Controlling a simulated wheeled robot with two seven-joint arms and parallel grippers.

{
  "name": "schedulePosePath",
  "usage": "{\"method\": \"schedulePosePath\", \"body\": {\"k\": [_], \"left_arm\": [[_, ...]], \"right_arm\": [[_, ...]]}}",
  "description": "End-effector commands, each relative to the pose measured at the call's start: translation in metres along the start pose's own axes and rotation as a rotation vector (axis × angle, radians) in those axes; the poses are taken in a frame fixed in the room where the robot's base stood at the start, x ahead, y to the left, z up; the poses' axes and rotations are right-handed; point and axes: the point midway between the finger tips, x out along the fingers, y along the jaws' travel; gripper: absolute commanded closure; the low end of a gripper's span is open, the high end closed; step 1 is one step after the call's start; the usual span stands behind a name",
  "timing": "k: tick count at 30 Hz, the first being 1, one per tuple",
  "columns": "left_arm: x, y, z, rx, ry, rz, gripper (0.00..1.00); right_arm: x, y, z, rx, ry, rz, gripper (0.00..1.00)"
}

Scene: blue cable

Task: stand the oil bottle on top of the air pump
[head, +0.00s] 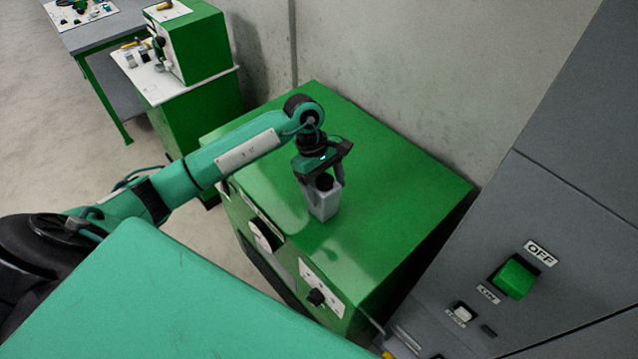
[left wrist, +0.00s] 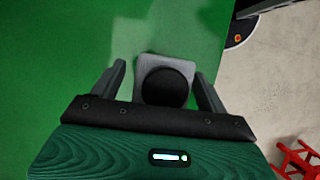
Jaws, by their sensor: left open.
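The oil bottle (head: 323,204) is a grey, square-sided bottle with a black cap. It stands upright on the flat green top of the air pump (head: 390,190), a large green box-shaped machine, near its front edge. My left gripper (head: 320,177) is above the bottle, with its open fingers on either side of the bottle's top. In the left wrist view, the bottle's black cap (left wrist: 165,88) lies between the two fingers (left wrist: 163,85), with gaps on both sides. My right gripper is not in view.
A grey cabinet with a green OFF switch (head: 514,279) stands at the right. A concrete wall (head: 400,60) runs behind the pump. A smaller green machine (head: 195,45) on a green stand and a workbench are at the upper left. The pump's top is otherwise clear.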

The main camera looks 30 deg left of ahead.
Motion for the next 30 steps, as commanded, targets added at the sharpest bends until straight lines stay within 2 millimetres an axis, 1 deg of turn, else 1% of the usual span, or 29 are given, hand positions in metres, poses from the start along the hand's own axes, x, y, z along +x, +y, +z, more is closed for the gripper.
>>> {"method": "schedulePosePath", "body": {"k": [1, 2, 3, 5, 9, 15, 18, 24, 30], "left_arm": [[-0.005, 0.0, 0.002, -0.001, 0.0, 0.0, 0.24], [-0.006, 0.001, -0.001, 0.0, 0.002, 0.002, 0.24], [-0.012, 0.001, -0.002, 0.001, 0.004, 0.004, 0.24], [-0.023, 0.001, -0.003, 0.0, 0.005, 0.005, 0.24], [-0.053, 0.001, -0.002, 0.001, 0.005, 0.005, 0.24], [-0.091, 0.001, -0.001, 0.001, 0.003, 0.004, 0.24], [-0.104, 0.001, -0.001, 0.0, 0.002, 0.003, 0.24], [-0.119, 0.0, 0.0, 0.0, 0.0, 0.001, 0.24], [-0.122, 0.0, 0.001, 0.0, -0.001, 0.0, 0.24]], "right_arm": [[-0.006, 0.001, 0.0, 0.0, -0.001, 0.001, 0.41], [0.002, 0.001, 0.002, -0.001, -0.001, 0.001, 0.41], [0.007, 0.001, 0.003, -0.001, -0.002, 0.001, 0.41], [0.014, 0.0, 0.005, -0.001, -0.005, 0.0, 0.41], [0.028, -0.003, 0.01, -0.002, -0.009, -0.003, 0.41], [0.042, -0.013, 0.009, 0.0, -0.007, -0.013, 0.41], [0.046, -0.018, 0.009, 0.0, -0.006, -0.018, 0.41], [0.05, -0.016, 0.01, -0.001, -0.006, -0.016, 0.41], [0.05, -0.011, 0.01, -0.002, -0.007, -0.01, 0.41]]}}
